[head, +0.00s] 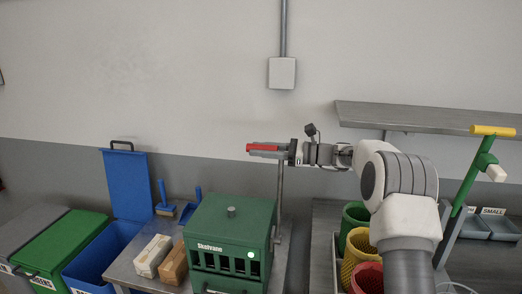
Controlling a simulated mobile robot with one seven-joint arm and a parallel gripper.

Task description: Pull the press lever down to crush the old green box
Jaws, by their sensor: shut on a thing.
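My gripper (268,152) is in the head view, upper middle, reaching left. It is shut on a red bar-shaped handle (262,147), level and high above a green machine marked "Skelvane" (231,222). A thin grey upright post (279,195) stands at the machine's right side and reaches up to my fingers. I cannot tell how the red handle joins it. The machine has dark front slots, a lit green lamp and a knob on top. A green lever with a yellow grip (492,130) stands raised at the far right, apart from my gripper. I see no separate old green box.
Two small cartons, one pale (153,255) and one brown (175,263), lie left of the machine. Blue (126,185) and green (62,243) bins stand farther left. Green, yellow and red baskets (362,245) stand below my arm. A grey shelf (430,116) is behind it.

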